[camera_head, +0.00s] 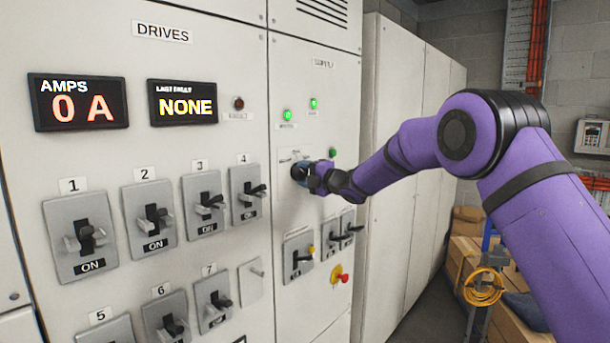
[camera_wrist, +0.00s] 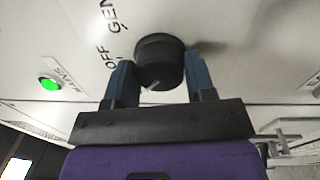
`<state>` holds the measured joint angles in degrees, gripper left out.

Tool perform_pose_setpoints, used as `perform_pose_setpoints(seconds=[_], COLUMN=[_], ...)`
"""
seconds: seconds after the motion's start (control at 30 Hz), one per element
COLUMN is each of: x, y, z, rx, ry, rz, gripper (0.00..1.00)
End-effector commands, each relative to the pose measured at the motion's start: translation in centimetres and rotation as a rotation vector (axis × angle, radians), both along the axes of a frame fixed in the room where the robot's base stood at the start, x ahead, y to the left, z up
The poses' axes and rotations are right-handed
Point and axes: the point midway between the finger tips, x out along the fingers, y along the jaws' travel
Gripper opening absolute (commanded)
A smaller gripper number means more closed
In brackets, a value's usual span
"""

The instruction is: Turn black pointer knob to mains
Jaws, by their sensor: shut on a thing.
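The black pointer knob (camera_wrist: 158,62) sits on the supply panel between the two blue fingers of my gripper (camera_wrist: 158,72). My gripper is shut on it, one finger on each side. A small white mark shows on the knob's lower left edge in the wrist view. OFF and GEN are printed to the knob's upper left there; a label that seems to read MAINS (camera_wrist: 66,76) lies farther left by a green lamp (camera_wrist: 49,83). In the head view my gripper (camera_head: 303,173) is at the panel and largely hides the knob.
Two green lamps (camera_head: 287,115) glow above the knob. Lever switches (camera_head: 297,255) and a red and yellow knob (camera_head: 340,275) are below it. Numbered drive switches (camera_head: 80,238) fill the left panel. Boxes and a coiled yellow cable (camera_head: 484,287) stand at the right.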

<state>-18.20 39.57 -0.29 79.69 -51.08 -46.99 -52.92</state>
Motion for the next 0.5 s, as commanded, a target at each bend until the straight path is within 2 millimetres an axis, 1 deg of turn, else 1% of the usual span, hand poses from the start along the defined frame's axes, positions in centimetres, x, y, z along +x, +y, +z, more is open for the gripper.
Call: perform_pose_setpoints(seconds=[0.13, 0.17, 0.2, 0.23, 0.27, 0.5], x=[0.00, 0.00, 0.00, 0.00, 0.00, -0.01], y=[-0.03, -0.02, -0.03, -0.03, -0.03, -0.04], z=[-0.18, -0.18, -0.17, -0.16, -0.15, -0.06], rx=[-0.002, -0.002, -0.002, -0.002, -0.002, 0.000], ry=[0.002, 0.002, 0.002, 0.002, 0.002, 0.001], rz=[0.000, 0.000, 0.000, 0.000, 0.000, 0.000], gripper=[0.26, 0.57, 0.66, 0.73, 0.75, 0.75])
